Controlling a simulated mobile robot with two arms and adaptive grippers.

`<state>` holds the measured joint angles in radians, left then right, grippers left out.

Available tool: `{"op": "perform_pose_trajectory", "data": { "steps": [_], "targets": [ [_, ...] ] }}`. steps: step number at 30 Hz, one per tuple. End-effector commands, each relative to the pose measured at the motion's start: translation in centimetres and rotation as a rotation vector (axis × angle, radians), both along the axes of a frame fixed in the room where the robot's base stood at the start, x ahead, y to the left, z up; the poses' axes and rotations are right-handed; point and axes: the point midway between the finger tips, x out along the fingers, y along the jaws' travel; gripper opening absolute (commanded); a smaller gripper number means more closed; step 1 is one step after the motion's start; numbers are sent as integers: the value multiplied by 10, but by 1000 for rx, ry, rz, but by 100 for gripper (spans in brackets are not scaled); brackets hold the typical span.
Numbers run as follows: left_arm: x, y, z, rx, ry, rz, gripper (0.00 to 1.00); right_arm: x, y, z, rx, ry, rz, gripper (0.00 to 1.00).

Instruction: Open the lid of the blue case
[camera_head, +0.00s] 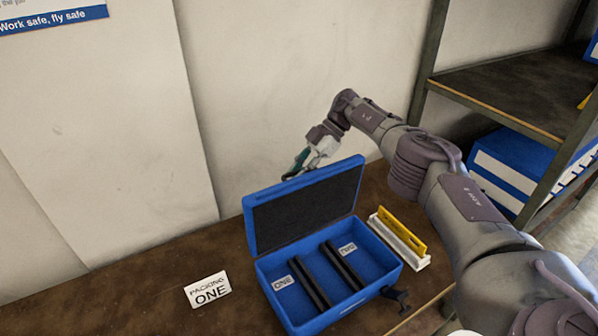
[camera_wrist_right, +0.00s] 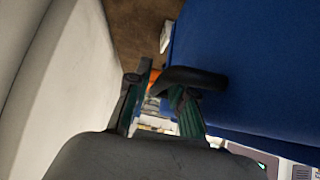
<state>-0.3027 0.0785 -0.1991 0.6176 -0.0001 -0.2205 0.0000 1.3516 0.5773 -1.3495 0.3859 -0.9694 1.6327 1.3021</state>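The blue case (camera_head: 388,262) sits on the brown table with its lid (camera_head: 305,205) raised, standing steeply and tilted back. The lid's dark lining faces the front. Inside the case are two black bars and small white labels, one reading ONE. My right gripper (camera_head: 293,172) is behind the lid near its upper edge, partly hidden by it. In the right wrist view the gripper (camera_wrist_right: 160,88) has its fingers apart with nothing held between them. The lid's blue outer face (camera_wrist_right: 265,70) is close beside the right-hand finger; I cannot tell whether they touch. My left gripper is not in view.
A white holder with a yellow piece (camera_head: 402,236) stands right of the case, beneath my right arm. A PACKING ONE card (camera_head: 208,290) stands to the left. A wall is behind the table. A metal shelf (camera_head: 515,88) with blue-and-white boxes is at the right.

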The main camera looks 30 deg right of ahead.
Motion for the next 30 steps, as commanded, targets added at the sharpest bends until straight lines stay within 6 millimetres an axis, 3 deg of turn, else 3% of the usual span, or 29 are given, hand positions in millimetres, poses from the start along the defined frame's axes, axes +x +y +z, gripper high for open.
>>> {"op": "perform_pose_trajectory", "data": {
  "steps": [10, 21, 30],
  "targets": [
    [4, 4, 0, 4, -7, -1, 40, 0, 0, 9, 0, -2, 1, 23],
    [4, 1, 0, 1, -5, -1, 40, 1, 0, 77, 0, -4, 1, 23],
    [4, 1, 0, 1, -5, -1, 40, 0, 0, 100, 0, 1, -1, 23]
  ]
}}
